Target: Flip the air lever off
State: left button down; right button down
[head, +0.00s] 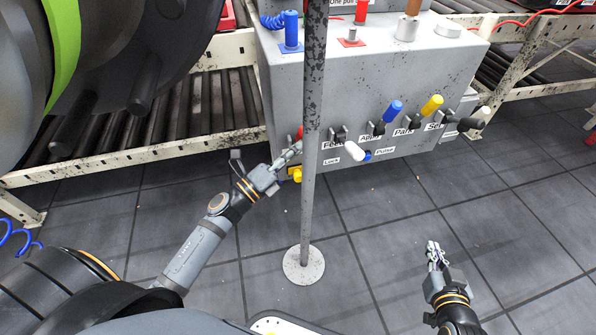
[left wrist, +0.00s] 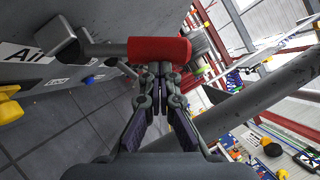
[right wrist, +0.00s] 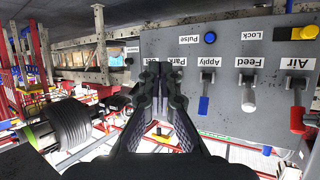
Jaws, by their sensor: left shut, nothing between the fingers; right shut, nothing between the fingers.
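The air lever is a grey stem with a red grip (left wrist: 160,50), beside the label "Air" (left wrist: 20,55) in the left wrist view. In the head view its red grip (head: 299,132) is partly hidden by a grey pole. In the right wrist view the red grip (right wrist: 297,120) also shows, upside down. My left gripper (head: 291,152) is shut and empty, its fingertips (left wrist: 160,68) right at the red grip; I cannot tell whether they touch. My right gripper (head: 432,246) is shut and empty, low over the floor, away from the panel; its fingertips also show in the right wrist view (right wrist: 160,68).
A grey control box (head: 360,75) carries other levers: white (head: 354,152), blue (head: 392,111) and yellow (head: 431,106). A yellow button (head: 296,175) sits low beside my left gripper. The upright pole (head: 312,200) stands in front of the box. Roller conveyors (head: 185,100) flank it.

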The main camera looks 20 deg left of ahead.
pick_arm(q)
jog(key=shift+w+a+r+n+y+p, duration=0.25)
jog(key=shift+r+p, duration=0.2)
jog(key=shift+p, duration=0.55)
jog(key=shift+w+a+r+n+y+p, duration=0.15)
jog(key=shift+w+r+n+p, duration=0.25)
jog(key=shift+p, duration=0.6)
pick_arm(e)
jog(key=s+f+g, duration=0.9)
jog(key=s+f, duration=0.1)
jog(key=s, duration=0.3)
jog(key=shift+s+a, duration=0.25)
jog(key=shift+s, duration=0.1)
pick_arm(q)
jog(key=shift+r+p, duration=0.1)
jog(key=shift+p, duration=0.2)
pick_arm(e)
jog(key=shift+s+d+r+g, duration=0.2)
jog(key=shift+r+g, duration=0.1)
jog(key=shift+g, duration=0.1)
pick_arm(q)
jog(key=shift+w+a, duration=0.1)
pick_arm(e)
jog(key=shift+w+r, duration=0.15)
jog(key=shift+w, duration=0.1)
